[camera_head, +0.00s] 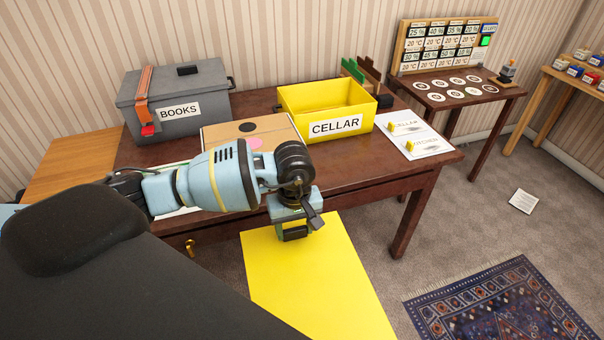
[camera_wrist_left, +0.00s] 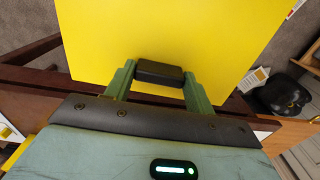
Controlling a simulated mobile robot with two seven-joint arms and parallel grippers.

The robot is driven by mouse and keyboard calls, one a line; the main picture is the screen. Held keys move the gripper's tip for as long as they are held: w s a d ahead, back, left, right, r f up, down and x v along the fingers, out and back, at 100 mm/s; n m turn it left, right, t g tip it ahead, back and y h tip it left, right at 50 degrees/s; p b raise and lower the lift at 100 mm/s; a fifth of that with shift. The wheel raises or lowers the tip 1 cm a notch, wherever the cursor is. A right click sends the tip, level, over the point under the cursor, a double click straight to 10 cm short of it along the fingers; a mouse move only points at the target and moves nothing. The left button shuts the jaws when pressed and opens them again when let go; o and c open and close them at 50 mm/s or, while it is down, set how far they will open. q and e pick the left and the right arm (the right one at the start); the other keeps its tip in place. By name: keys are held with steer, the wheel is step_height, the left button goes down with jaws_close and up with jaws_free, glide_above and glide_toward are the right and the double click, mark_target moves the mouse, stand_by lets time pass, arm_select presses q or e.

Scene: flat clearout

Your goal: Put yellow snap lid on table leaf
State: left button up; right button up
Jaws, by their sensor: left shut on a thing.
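The yellow snap lid (camera_head: 315,280) is a large flat yellow panel in front of the brown table in the head view. It fills the upper part of the left wrist view (camera_wrist_left: 165,30). My left gripper (camera_head: 295,232) is shut on the lid's black handle (camera_wrist_left: 160,72), with its green fingers on both sides of it. The lid hangs below the gripper, over the floor and clear of the tabletop. The table leaf (camera_head: 72,165) looks to be the lighter wooden surface at the table's left end, and its visible part is bare. My right gripper is not in view.
On the table (camera_head: 345,165) stand a grey BOOKS box (camera_head: 185,85), an open yellow CELLAR crate (camera_head: 320,100) and a cardboard box (camera_head: 215,135). White label sheets (camera_head: 418,140) lie at the right end. A patterned rug (camera_head: 500,305) lies on the floor at right.

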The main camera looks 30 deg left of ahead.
mark_target(288, 282)
arm_select(q)
steer(key=s+d+f+m, duration=0.1)
steer(key=s+m, duration=0.2)
steer(key=s+d+f+m, duration=0.2)
steer(key=s+m, duration=0.1)
steer(key=s, duration=0.1)
steer(key=s+d+f+m, duration=0.1)
steer(key=s+d+m, duration=0.1)
steer(key=s+m, duration=0.1)
steer(key=shift+s+f, duration=0.15)
steer(key=shift+f, duration=0.25)
steer(key=shift+a, duration=0.2)
